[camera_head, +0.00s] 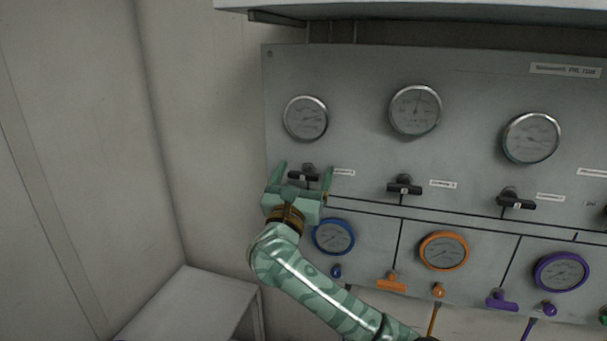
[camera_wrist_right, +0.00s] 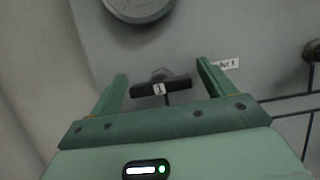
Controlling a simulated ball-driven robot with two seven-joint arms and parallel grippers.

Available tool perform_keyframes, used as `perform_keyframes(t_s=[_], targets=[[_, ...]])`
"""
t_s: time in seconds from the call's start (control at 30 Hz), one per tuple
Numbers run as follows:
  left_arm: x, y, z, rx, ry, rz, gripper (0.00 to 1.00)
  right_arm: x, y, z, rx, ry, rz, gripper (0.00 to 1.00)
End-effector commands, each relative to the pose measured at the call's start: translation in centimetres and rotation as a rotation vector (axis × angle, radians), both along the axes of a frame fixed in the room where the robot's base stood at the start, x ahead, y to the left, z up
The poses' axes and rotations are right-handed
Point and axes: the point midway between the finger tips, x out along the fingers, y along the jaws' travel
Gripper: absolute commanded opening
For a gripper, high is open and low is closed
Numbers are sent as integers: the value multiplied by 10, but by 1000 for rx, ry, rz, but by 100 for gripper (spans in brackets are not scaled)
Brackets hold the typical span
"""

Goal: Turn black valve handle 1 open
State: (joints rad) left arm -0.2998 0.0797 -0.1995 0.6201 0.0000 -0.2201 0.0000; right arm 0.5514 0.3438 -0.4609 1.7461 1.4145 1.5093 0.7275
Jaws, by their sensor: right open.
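Black valve handle 1 (camera_head: 304,176) is a small black T-shaped handle at the left of the grey panel, below the leftmost gauge. Its bar lies about level. My right gripper (camera_head: 305,172) is open, one finger on each side of the handle. In the right wrist view my right gripper (camera_wrist_right: 160,75) shows the handle between its green fingers, with gaps at both ends of the bar. I cannot tell whether the fingertips reach the handle's depth. My left gripper is not in view.
The grey panel (camera_head: 352,80) holds two more black handles (camera_head: 404,187) (camera_head: 516,200) to the right. Silver gauges (camera_head: 306,118) sit above. Blue (camera_head: 334,237), orange (camera_head: 443,251) and purple (camera_head: 561,272) gauges sit below. A grey ledge (camera_head: 190,303) stands at lower left.

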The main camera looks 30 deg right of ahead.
Motion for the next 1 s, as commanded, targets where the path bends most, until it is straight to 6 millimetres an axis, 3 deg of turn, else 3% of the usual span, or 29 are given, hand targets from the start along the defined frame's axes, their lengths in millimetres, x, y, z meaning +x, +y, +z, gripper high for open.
perform_keyframes(t_s=[0.07,0.1,0.23,0.27,0.67,1.0], targets=[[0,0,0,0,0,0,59,0,0,0,0,0,0,82],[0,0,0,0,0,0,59,0,0,0,0,0,0,76],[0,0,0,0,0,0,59,0,0,0,0,0,0,40],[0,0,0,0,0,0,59,0,0,0,0,0,0,37],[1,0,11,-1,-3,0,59,0,0,2,-38,46,-1,37],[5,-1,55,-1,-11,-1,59,0,1,6,-199,238,1,37]])
